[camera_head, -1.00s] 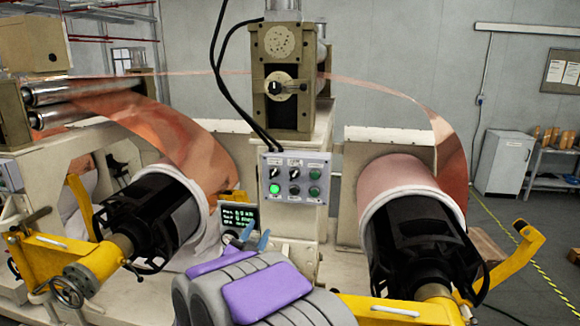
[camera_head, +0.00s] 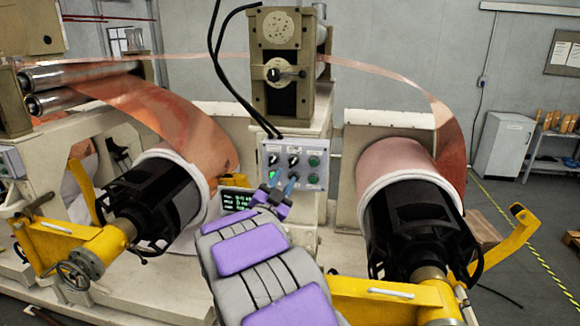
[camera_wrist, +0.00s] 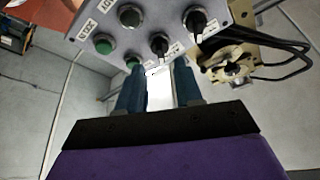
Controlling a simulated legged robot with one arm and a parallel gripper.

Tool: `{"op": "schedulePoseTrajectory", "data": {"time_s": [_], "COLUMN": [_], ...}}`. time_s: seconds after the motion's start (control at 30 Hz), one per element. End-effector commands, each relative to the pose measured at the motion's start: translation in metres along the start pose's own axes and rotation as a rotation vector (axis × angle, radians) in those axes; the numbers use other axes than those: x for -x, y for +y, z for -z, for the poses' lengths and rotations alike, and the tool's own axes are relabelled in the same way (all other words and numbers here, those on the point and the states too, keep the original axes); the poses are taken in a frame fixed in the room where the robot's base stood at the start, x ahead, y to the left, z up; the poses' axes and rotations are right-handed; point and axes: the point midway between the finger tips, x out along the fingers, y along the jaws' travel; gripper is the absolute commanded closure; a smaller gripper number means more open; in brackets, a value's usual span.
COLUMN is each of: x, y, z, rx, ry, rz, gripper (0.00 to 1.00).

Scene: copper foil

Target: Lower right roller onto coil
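The right coil (camera_head: 395,170) is copper foil with a white edge, on a black core (camera_head: 415,235) at the right. A foil strip runs from it over the top to the left. I cannot pick out a separate right roller. A grey control panel (camera_head: 317,151) with black knobs and green buttons is on the central post; it also shows in the wrist view (camera_wrist: 178,12). My gripper (camera_head: 280,182) is in front of the panel's lower left part. In the wrist view its two blue fingers (camera_wrist: 160,72) are apart with nothing between them, close to the panel's edge.
A left coil (camera_head: 185,130) on a black core and metal rollers (camera_head: 85,80) are at the left. Yellow arms (camera_head: 105,250) stand in front of the coils. A small screen (camera_head: 235,202) sits below the panel. Black cables (camera_head: 222,70) hang above the panel.

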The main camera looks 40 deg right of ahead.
Motion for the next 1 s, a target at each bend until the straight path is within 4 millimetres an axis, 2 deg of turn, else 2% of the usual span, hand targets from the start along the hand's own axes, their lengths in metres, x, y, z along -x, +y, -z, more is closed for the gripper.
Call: {"op": "schedulePoseTrajectory", "data": {"time_s": [0.1,0.3,0.5,0.73,0.77,1.0], "x": [-0.022,-0.047,-0.056,-0.057,-0.057,-0.056], "y": [0.002,0.001,0.0,0.0,0.001,0.001], "z": [0.0,0.0,0.0,0.0,0.0,-0.001], "rx": [0.003,0.001,0.001,0.001,0.001,0.001], "ry": [0.001,0.0,0.0,-0.001,-0.001,-0.002], "rz": [-0.003,-0.001,0.0,0.0,0.0,0.0], "gripper": [0.65,0.65,0.65,0.65,0.66,0.89]}}
